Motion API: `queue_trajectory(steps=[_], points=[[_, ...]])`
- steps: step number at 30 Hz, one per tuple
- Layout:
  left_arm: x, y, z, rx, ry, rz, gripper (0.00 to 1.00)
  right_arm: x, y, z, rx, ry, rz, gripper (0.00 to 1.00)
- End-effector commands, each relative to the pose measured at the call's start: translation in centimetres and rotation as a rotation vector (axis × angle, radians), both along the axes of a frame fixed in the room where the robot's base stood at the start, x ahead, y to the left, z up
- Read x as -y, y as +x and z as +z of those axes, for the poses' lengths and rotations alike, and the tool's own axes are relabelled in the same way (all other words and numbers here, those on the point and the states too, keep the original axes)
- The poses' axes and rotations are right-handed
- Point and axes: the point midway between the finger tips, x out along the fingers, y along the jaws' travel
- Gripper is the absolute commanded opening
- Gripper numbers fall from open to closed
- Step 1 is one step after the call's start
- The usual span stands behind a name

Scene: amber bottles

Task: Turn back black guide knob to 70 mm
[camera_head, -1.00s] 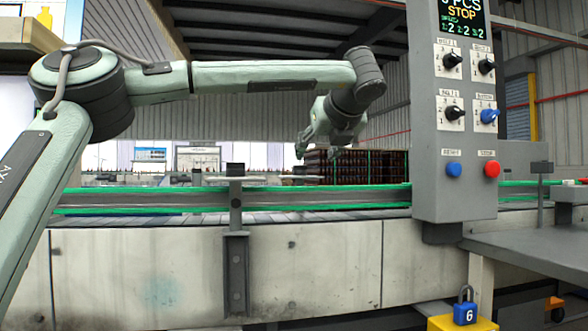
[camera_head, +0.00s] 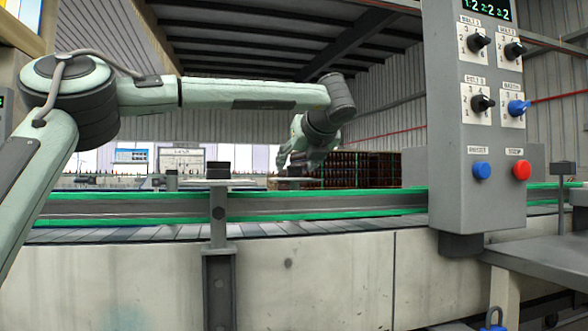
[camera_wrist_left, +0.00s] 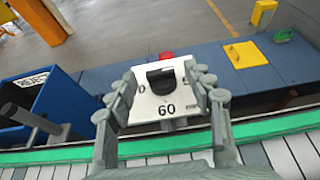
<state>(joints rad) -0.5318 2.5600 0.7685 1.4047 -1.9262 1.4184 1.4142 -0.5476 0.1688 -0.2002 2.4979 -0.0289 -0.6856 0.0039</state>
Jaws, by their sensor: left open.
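A black guide knob (camera_wrist_left: 160,80) sits on a white dial plate (camera_wrist_left: 148,108) in the left wrist view. The plate reads 60 on the side nearest the camera; a partly hidden number ending in 0 shows at left. Which mark the knob points to cannot be told. My left gripper (camera_wrist_left: 160,74) is open, with one finger on each side of the knob and over the plate's edges; contact cannot be told. In the head view my left gripper (camera_head: 283,161) is just above a small black knob (camera_head: 294,171) behind the conveyor. My right gripper is not in view.
The green-edged conveyor (camera_head: 330,205) runs across the front. A nearer black knob (camera_head: 218,170) stands on a post. A grey control panel (camera_head: 488,150) with knobs and buttons rises at right. A blue reject bin (camera_wrist_left: 40,105) lies left of the gripper in the wrist view.

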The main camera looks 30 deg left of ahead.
Motion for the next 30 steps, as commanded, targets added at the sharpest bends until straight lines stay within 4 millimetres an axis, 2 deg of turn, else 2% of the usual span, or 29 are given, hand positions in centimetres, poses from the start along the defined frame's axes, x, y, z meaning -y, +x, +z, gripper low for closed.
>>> queue_trajectory(steps=[6, 16, 28, 30], points=[[-1.8, 1.5, -0.9, 0.000, 0.000, 0.001, 0.52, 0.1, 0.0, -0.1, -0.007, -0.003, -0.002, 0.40], [-2.0, 1.8, -1.1, 0.000, 0.000, -0.001, 0.52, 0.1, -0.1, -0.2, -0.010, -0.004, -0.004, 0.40], [-2.0, 1.7, -1.1, 0.000, 0.000, -0.001, 0.02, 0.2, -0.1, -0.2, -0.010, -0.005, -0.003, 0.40], [-2.0, 1.7, -1.1, 0.000, 0.000, -0.001, 0.01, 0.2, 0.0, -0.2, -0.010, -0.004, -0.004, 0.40]])
